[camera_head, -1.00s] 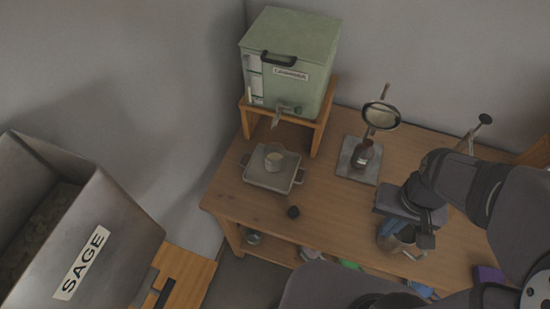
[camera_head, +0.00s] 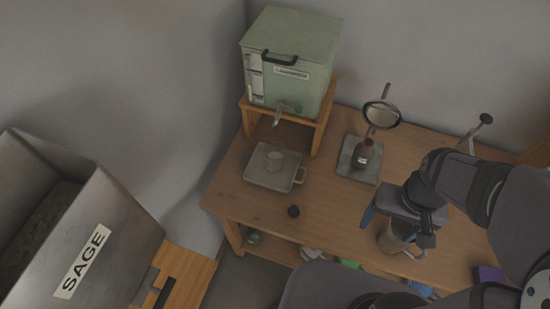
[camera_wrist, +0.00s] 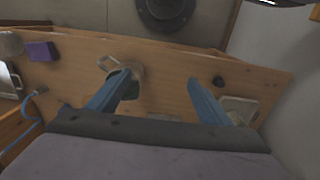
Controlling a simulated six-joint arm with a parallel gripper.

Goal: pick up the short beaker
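My gripper (camera_head: 388,224) is over the right part of the bench, well to the right of this beaker and above a metal jug (camera_head: 392,243). In the wrist view my gripper (camera_wrist: 152,88) has its two blue fingers wide apart with nothing held. The jug (camera_wrist: 136,68) shows partly behind the left finger, and the tray (camera_wrist: 240,106) shows beyond the right finger.
A green distiller (camera_head: 290,55) stands on a wooden stand at the back. A black knob (camera_head: 294,211) lies near the bench's front edge. A SAGE bin (camera_head: 120,225) stands at the left.

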